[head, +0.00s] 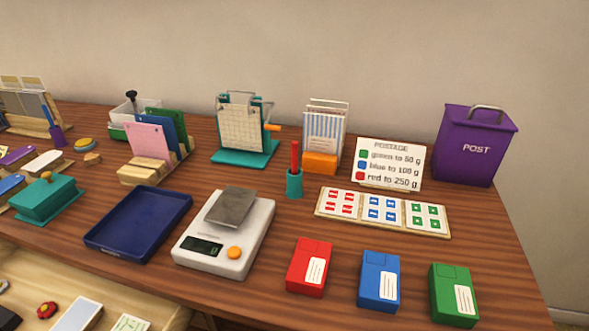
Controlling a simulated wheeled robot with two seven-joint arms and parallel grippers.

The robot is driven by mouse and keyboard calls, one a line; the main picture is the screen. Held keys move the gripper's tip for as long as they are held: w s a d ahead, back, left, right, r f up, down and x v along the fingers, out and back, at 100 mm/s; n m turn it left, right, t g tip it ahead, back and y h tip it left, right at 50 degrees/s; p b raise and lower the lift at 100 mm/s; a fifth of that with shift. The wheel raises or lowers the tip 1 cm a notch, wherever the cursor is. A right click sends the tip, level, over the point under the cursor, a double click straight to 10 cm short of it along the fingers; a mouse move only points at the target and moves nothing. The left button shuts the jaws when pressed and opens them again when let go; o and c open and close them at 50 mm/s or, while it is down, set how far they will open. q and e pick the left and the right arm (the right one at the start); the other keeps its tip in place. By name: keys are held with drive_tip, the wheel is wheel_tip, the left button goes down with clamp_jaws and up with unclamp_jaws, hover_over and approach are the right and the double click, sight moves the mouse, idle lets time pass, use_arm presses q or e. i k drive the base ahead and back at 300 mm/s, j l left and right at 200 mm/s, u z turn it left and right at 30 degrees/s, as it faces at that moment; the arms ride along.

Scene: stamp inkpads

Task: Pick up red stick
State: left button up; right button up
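A red stick (295,157) stands upright in a small teal holder (294,184) near the middle of the table, in the head view. Its lower end is hidden inside the holder. Neither my left nor my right gripper shows in the head view.
A white scale (223,252) stands in front of the holder, left of it. An orange-based card rack (321,162) is close behind, and a stamp sheet (383,212) lies to the right. Red (309,267), blue (379,281) and green (453,293) boxes line the front.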

sight(293, 145)
drive_tip(key=k+l, duration=0.25)
drive_tip(key=k, duration=0.15)
drive_tip(key=u, duration=2)
drive_tip(key=i+l+z, duration=0.1)
drive_tip(key=z, duration=0.4)
drive_tip(key=i+z, duration=0.1)
drive_tip(key=z, duration=0.4)
drive_tip(key=i+z, duration=0.1)
drive_tip(key=z, duration=0.4)
drive_tip(key=i+z, duration=0.1)
drive_tip(key=z, duration=0.4)
drive_tip(key=k+j+u, duration=0.35)
drive_tip(key=k+j, duration=0.2)
drive_tip(key=j, duration=0.2)
drive_tip(key=k+j+u, duration=0.2)
drive_tip(key=j, duration=0.2)
